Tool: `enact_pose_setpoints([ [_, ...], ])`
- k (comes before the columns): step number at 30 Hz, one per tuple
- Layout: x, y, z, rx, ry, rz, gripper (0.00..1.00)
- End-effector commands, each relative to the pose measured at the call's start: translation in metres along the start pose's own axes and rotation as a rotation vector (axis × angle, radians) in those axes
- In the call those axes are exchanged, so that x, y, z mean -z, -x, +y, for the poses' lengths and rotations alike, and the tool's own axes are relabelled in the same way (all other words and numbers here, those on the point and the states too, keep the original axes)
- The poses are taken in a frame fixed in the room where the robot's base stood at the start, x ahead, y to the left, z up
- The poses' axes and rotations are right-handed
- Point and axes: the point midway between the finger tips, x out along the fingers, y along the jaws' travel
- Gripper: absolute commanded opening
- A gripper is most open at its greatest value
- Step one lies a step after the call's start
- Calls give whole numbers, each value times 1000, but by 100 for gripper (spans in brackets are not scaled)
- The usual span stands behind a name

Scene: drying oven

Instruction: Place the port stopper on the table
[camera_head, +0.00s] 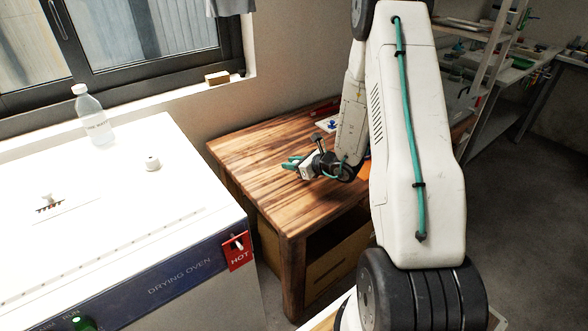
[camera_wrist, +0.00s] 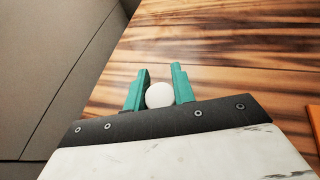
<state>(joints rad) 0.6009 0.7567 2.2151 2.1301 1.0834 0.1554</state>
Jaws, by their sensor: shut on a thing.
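My gripper (camera_head: 292,163) is over the wooden table (camera_head: 245,150), near its left part in the head view. In the wrist view my gripper (camera_wrist: 160,74) has its two teal fingers shut on a round white thing, the port stopper (camera_wrist: 159,95). The stopper sits between the fingers close to the palm. I cannot make it out in the head view. The brown striped table top (camera_wrist: 225,50) lies beyond the fingers. I cannot tell how far the stopper is above the table.
The white drying oven (camera_head: 110,235) stands left of the table, with a clear bottle (camera_head: 92,115), a small white knob-like piece (camera_head: 152,163) and a red HOT tag (camera_head: 238,250). A blue item (camera_head: 332,122) lies at the table's back. The table's front left is clear.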

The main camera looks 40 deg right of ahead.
Motion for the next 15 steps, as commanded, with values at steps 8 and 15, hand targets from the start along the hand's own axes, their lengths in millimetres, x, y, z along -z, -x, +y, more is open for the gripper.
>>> enact_pose_setpoints([
  [8,32,-16,5,-6,1,0,4],
  [15,32,-16,4,-4,1,0,4],
])
